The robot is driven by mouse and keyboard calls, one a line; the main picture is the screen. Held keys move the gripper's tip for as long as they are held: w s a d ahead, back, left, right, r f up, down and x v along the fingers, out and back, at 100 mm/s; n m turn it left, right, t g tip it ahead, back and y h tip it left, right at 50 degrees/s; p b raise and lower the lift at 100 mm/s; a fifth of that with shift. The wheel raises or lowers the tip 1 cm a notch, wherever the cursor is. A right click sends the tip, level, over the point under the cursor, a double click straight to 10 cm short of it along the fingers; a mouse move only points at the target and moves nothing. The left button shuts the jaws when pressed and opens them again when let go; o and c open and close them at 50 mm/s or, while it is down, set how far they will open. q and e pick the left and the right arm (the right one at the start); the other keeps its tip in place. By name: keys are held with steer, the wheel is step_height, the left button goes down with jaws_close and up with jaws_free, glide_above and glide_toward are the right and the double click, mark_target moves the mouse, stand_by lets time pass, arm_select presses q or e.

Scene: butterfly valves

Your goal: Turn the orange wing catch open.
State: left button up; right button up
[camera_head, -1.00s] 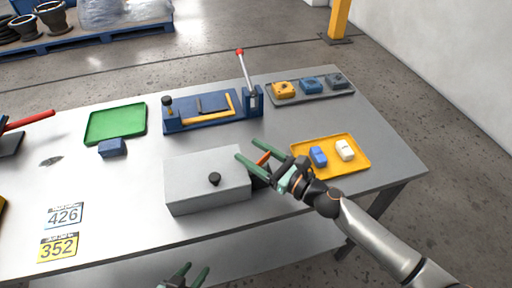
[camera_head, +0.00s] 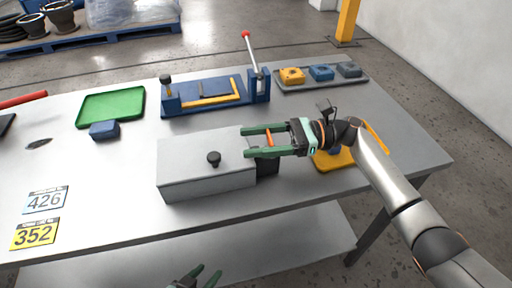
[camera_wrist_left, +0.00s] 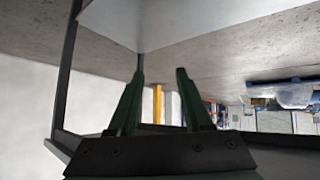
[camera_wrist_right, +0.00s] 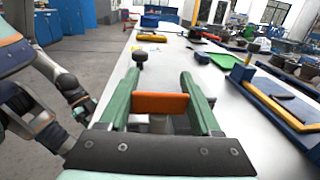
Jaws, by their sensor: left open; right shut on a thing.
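The grey box (camera_head: 200,181) stands near the front edge of the table, with a black knob (camera_head: 213,158) on top. The orange wing catch (camera_head: 269,139) is at the box's right end, beside a dark block. My right gripper (camera_head: 243,143) reaches in from the right, its green fingers either side of the catch. In the right wrist view the catch (camera_wrist_right: 160,103) spans crosswise between both fingers, and the gripper is shut on it. The dark part behind it is partly hidden. My left gripper (camera_head: 207,272) is open and empty, below the table's front edge.
A yellow tray (camera_head: 337,161) lies partly hidden behind my right arm. A blue fixture with a red-tipped lever (camera_head: 252,65) stands behind the box. A green tray (camera_head: 112,106) and blue block (camera_head: 104,130) are back left. Number plates (camera_head: 46,200) lie front left.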

steer(key=shift+s+n+g+b, duration=0.15)
steer(key=shift+n+g+b, duration=0.4)
steer(key=shift+g, duration=0.15)
arm_select(q)
steer(key=shift+w+d+f, duration=0.25)
steer(key=shift+d+f, duration=0.1)
steer(key=shift+f, duration=0.05)
steer(key=shift+w+r, duration=0.1)
steer(key=shift+w, duration=0.1)
arm_select(e)
steer(key=shift+s+g+h, duration=0.1)
steer(key=shift+g+h, duration=0.2)
steer(key=o, duration=1.4)
arm_select(q)
steer(key=shift+s, duration=0.15)
